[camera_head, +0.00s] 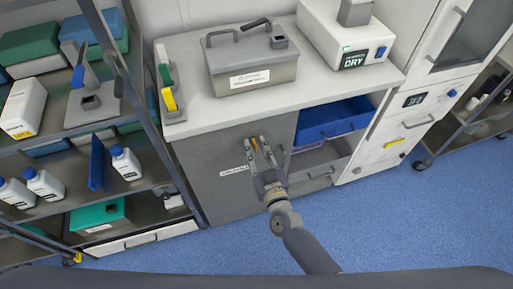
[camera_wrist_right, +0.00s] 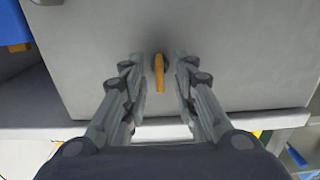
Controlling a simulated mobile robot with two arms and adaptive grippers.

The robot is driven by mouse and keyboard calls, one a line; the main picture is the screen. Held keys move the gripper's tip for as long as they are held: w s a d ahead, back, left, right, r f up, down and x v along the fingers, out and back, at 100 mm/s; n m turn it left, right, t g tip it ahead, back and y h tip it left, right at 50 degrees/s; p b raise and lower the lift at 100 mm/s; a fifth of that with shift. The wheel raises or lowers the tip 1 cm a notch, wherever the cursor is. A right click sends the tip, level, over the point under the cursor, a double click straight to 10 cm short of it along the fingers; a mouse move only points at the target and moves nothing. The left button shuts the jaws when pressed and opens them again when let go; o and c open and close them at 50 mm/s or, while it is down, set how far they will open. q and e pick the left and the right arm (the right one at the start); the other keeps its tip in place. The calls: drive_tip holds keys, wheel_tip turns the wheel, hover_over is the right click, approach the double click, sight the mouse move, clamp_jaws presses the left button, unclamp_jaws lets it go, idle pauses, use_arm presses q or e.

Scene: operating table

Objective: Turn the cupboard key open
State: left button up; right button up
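The grey cupboard door (camera_head: 215,170) is closed, below the left part of the counter, with a small white label on it. It also fills most of the right wrist view (camera_wrist_right: 240,60). The orange key (camera_wrist_right: 160,74) sits in a dark round lock on the door, its long side upright in that picture. My right gripper (camera_head: 263,150) is in front of the door. In the right wrist view its fingers (camera_wrist_right: 159,60) are open, one on each side of the key, with a gap on both sides. In the head view the fingers mostly hide the key. My left gripper is not in view.
A metal box (camera_head: 250,68) and a white drying device (camera_head: 345,35) stand on the counter (camera_head: 205,110). To the right of the door is an open bay with a blue bin (camera_head: 330,120). A shelf rack with bottles (camera_head: 125,163) stands at the left. Blue floor (camera_head: 400,220) in front is clear.

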drive_tip(key=shift+w, duration=0.1)
clamp_jaws()
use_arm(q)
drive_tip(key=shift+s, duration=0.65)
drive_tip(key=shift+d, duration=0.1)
use_arm(e)
drive_tip(key=shift+m, duration=0.3)
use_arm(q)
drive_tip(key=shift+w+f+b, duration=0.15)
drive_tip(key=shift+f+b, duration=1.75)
use_arm(e)
drive_tip(key=shift+d+f+m, duration=0.1)
drive_tip(key=shift+f+m, duration=0.05)
drive_tip(key=shift+m, duration=4.15)
drive_tip(key=shift+d+f+m, duration=0.1)
drive_tip(key=shift+m, duration=4.2)
drive_tip(key=shift+a, duration=0.1)
